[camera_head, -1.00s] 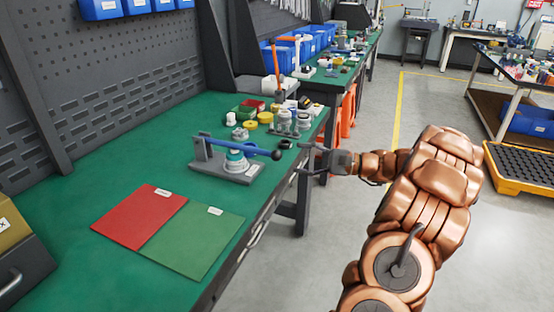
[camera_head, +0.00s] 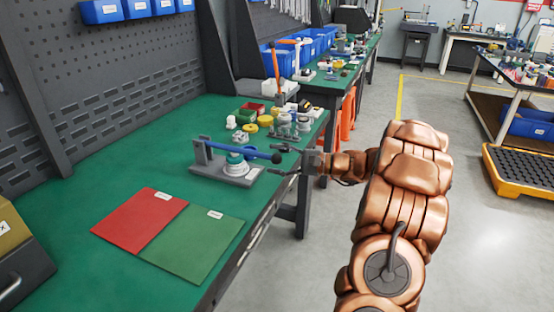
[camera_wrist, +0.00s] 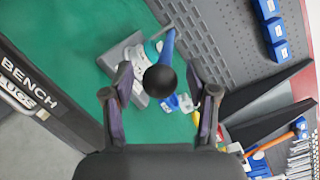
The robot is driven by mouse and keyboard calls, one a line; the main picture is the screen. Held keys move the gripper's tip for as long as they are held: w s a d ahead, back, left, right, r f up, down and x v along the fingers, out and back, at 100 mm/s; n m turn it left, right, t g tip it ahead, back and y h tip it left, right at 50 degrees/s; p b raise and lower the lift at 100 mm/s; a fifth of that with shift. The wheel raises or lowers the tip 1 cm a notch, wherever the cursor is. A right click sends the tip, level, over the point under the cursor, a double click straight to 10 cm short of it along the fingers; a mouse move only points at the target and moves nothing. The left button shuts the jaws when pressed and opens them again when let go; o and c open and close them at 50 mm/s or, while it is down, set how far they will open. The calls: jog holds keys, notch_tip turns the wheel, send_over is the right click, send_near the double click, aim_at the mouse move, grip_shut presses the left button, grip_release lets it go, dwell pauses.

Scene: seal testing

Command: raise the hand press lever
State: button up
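The hand press (camera_head: 225,171) stands on the green bench top, with a grey base and a white and teal round part under its lever. Its blue lever (camera_head: 238,149) lies about level and ends in a black ball knob (camera_head: 277,158) towards the bench's front edge. My gripper (camera_head: 280,160) is open at the knob end of the lever. In the wrist view the black knob (camera_wrist: 160,81) shows between the two spread fingers of my gripper (camera_wrist: 162,95), with a gap on each side. The blue lever (camera_wrist: 168,47) runs away behind it.
A red sheet (camera_head: 140,217) and a green sheet (camera_head: 192,243) lie on the bench (camera_head: 75,183) in front of the press. Several small parts, including a yellow piece (camera_head: 265,121), stand behind it. A perforated panel (camera_head: 110,75) rises along the bench's left side.

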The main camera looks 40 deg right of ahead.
grip_shut()
dwell(0.5)
